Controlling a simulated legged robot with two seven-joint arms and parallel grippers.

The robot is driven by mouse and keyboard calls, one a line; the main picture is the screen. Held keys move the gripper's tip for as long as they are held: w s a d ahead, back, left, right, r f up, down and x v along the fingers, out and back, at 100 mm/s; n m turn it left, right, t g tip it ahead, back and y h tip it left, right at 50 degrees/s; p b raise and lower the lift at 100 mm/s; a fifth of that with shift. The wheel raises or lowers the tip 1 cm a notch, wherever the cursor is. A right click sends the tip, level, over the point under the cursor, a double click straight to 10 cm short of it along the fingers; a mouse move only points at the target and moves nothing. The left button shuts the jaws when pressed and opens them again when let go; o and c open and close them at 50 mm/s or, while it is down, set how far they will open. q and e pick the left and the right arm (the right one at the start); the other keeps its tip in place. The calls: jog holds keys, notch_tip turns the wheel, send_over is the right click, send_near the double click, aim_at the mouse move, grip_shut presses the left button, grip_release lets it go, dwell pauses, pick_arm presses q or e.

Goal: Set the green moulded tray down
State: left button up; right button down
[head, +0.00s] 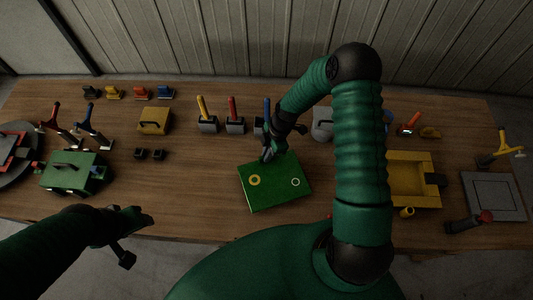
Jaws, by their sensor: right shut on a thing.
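The green moulded tray (278,194) is in the middle of the head view, over the front half of the wooden table. It is a flat green slab with a yellow ring and a pale ring on its top face. My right gripper (268,156) is shut on the tray at its far edge. I cannot tell whether the tray touches the table or hangs just above it. My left gripper (132,238) is at the lower left, in front of the table edge and away from the tray. Its jaws are too dark to read.
The wooden table (205,190) is bare left of the tray. A green box (70,172) stands at the left, and a yellow tray (412,180) at the right. Holders with upright yellow (203,108) and red (233,108) handles stand behind. A grey plate (492,196) lies far right.

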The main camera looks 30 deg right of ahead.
jog(key=shift+a+f, duration=0.15)
jog(key=shift+f, duration=0.15)
jog(key=shift+s+r, duration=0.1)
jog(key=shift+s, duration=0.05)
jog(key=c, duration=1.9)
grip_release()
jog(key=shift+f, duration=0.2)
jog(key=shift+c, duration=0.2)
jog(key=o, duration=0.4)
jog(key=shift+d, duration=0.35)
pick_arm(q)
jog(key=shift+s, duration=0.15)
pick_arm(e)
jog(key=shift+o, duration=0.2)
jog(key=shift+a, duration=0.15)
